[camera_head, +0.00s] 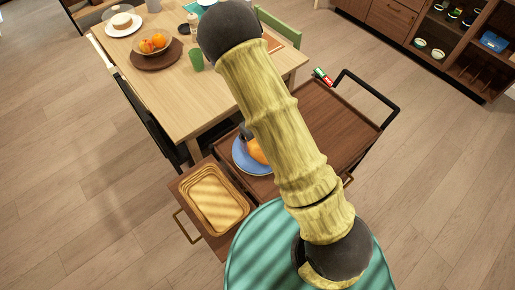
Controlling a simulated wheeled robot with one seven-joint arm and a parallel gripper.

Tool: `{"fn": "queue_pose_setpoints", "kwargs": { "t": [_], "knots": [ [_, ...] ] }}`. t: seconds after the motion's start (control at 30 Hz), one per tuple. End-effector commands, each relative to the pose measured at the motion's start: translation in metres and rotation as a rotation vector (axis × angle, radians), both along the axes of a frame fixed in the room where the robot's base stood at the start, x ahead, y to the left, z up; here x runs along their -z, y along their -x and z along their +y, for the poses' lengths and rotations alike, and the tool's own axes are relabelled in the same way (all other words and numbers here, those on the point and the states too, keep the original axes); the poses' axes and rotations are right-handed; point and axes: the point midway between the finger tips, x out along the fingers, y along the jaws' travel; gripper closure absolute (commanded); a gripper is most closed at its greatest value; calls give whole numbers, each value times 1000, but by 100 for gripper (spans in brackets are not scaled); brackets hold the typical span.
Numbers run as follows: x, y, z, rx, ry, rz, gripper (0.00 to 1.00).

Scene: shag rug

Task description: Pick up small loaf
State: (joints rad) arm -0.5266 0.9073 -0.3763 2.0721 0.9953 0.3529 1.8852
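A blue plate (241,159) sits on the brown wooden cart, partly hidden by my arm. A rounded orange-brown item (256,151), possibly the small loaf, lies on the plate, and my arm covers its right side. A small dark part that looks like my gripper (245,131) shows at the plate's far edge, close to the item. Its fingers are mostly hidden, so I cannot tell whether it touches the item or is open or shut.
A wooden tray cart (330,120) with a black handle extends to the right. A tan basket (214,198) sits at its left end. Open floor lies left and right.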

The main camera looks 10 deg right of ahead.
Motion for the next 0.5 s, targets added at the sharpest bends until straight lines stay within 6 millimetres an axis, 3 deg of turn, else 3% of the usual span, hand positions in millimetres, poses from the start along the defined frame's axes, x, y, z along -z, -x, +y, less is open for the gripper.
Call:
{"fn": "queue_pose_setpoints", "kwargs": {
  "t": [0.1,0.5],
  "knots": [
    [13,0,0,0,0,1,10],
    [17,0,0,0,1,1,10]
  ]
}}
